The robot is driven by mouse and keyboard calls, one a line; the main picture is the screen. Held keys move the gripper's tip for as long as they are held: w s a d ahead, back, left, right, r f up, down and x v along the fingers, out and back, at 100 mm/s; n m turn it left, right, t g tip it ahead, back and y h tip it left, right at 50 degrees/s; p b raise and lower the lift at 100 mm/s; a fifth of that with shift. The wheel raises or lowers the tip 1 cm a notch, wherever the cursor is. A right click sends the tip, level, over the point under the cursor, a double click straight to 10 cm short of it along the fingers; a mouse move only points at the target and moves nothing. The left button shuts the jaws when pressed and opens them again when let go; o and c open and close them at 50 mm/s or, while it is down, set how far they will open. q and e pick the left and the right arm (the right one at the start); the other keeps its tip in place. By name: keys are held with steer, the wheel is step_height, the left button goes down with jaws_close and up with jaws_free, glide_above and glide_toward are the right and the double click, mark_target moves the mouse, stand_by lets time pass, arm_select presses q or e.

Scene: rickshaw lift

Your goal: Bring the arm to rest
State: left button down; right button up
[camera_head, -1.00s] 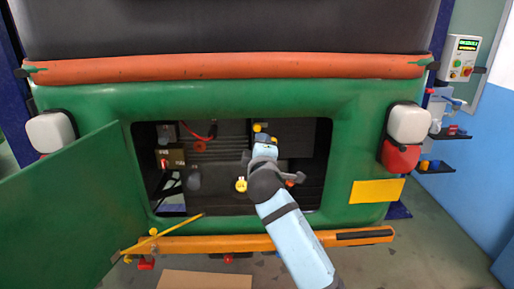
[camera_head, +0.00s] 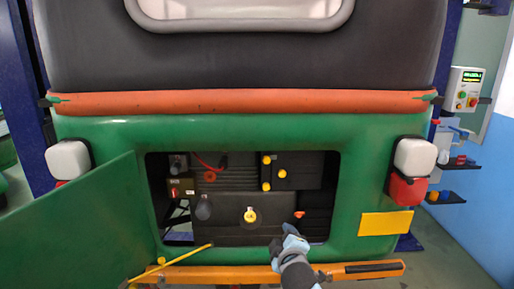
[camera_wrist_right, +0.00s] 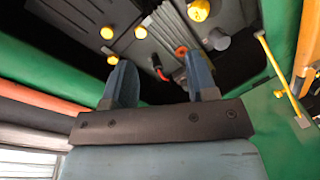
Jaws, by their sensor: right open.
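My right gripper (camera_head: 291,238) is low in the head view, in front of the lower right edge of the open bay in the green rickshaw rear (camera_head: 240,131). In the right wrist view its two blue fingers (camera_wrist_right: 160,82) stand apart with nothing between them. The bay holds a dark ribbed unit (camera_head: 230,178) with several yellow caps; one yellow cap (camera_head: 250,216) sits at its front. Part of my right arm is cut off by the bottom edge. My left gripper is not in view.
A green door (camera_head: 85,220) hangs open at the left, with a yellow rod (camera_head: 180,261) by its lower edge. An orange bumper (camera_head: 225,273) runs below the bay. A control box (camera_head: 465,89) is at the right. The floor at the right is clear.

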steer(key=s+d+f+m+g+y+p, duration=0.1)
steer(key=s+d+f+m+g, duration=0.35)
steer(key=s+f, duration=1.3)
steer(key=s+d+f+m, duration=0.2)
steer(key=s+d, duration=0.1)
steer(key=s, duration=0.6)
steer(key=s+d+f+m+p, duration=0.1)
steer(key=s+d+f+m, duration=0.2)
steer(key=s, duration=0.6)
steer(key=shift+d+f+m+y, duration=0.25)
steer(key=shift+d+m+y, duration=0.15)
steer(key=shift+d, duration=0.25)
steer(key=shift+g, duration=0.25)
